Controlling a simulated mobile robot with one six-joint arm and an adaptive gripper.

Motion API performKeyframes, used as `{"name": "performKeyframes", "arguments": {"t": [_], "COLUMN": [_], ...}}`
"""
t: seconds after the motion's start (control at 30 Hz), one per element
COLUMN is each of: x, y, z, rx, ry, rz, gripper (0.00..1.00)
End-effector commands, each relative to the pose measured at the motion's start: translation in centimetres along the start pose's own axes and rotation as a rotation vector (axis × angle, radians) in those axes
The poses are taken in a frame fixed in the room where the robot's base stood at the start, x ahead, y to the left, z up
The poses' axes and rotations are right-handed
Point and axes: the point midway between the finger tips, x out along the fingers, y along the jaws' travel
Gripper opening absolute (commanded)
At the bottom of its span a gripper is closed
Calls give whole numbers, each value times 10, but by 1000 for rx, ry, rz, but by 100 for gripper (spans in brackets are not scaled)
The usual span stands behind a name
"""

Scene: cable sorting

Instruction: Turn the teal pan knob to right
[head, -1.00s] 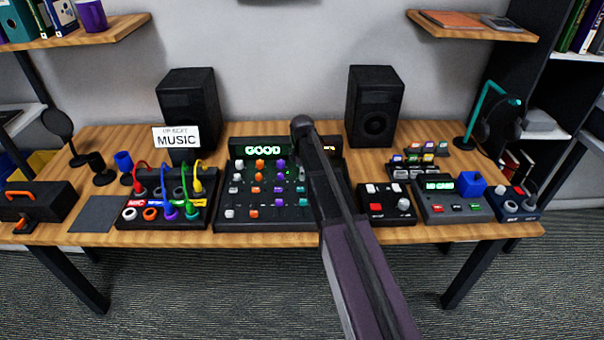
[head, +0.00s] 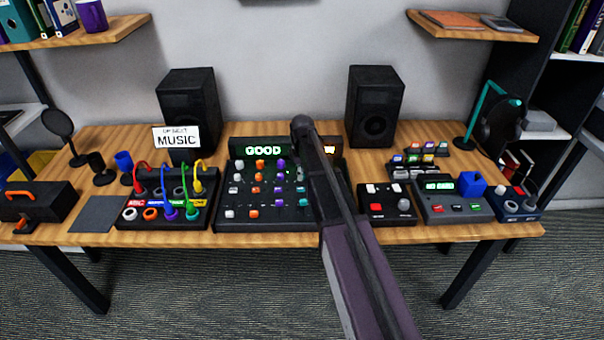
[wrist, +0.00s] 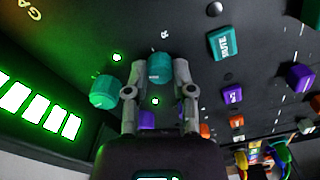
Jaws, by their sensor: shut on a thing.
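In the wrist view a round teal knob (wrist: 159,66) with small white lettering sits between the fingers of my gripper (wrist: 158,74). The fingers are shut on it, one on each side. A second teal knob (wrist: 103,92) stands just left of the gripper, outside the fingers. An "R" mark and a small green light are near the held knob. My arm covers the mixer's right side and hides the gripper there.
In the head view a patch box (head: 125,218) with coloured cables stands left of the mixer. A box with red and white buttons (head: 376,208) stands right. Two speakers (head: 190,100) stand behind.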

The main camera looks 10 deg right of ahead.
Motion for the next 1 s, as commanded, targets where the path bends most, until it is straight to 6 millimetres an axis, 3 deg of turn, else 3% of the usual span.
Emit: {"name": "performKeyframes", "arguments": {"t": [1.0], "x": [1], "y": [-2], "z": [1], "rx": [946], "ry": [-4], "rz": [-3], "gripper": [0]}}
